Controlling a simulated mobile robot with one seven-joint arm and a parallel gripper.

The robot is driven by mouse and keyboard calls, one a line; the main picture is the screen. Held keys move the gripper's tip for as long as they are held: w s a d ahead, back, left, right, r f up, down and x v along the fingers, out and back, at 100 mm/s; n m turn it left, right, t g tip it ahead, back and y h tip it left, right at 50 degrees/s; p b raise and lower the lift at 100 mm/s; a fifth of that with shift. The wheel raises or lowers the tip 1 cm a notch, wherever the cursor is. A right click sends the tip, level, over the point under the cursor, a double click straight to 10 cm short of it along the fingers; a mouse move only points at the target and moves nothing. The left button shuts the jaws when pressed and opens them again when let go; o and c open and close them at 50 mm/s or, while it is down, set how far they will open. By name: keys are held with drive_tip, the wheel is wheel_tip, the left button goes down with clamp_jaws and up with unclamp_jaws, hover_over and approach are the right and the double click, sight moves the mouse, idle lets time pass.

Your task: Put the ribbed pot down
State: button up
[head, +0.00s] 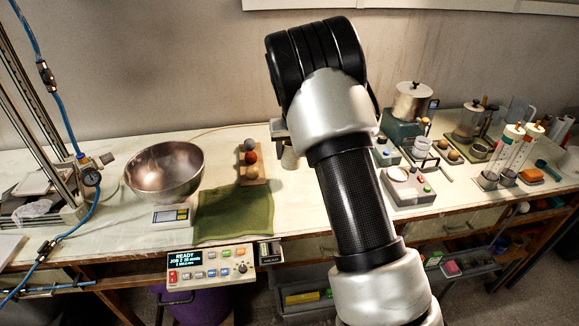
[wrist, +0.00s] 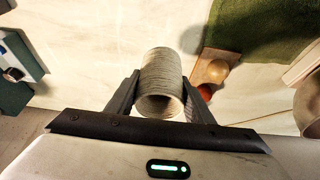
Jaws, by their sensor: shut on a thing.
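The ribbed pot (wrist: 161,70) is a pale beige, finely ridged cylinder with an open, hollow end towards the wrist camera. My gripper (wrist: 161,88) is shut on it, one dark finger on each side. In the head view a pale part of the pot (head: 289,158) shows below my gripper (head: 282,130), just left of my arm. My arm hides much of the gripper there. The white worktop (head: 225,145) lies beneath the pot. I cannot tell whether the pot touches it.
A wooden tray (head: 264,176) with several balls stands close to the left of the pot. A green cloth (head: 235,213) and a metal bowl (head: 165,172) lie farther left. Devices, including a white-topped one (head: 408,186), stand right of my arm. Bare worktop shows around the pot.

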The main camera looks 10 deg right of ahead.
drive_tip(key=shift+f, duration=3.25)
drive_tip(key=shift+f, duration=0.1)
drive_tip(key=shift+f, duration=0.15)
drive_tip(key=o, duration=1.1)
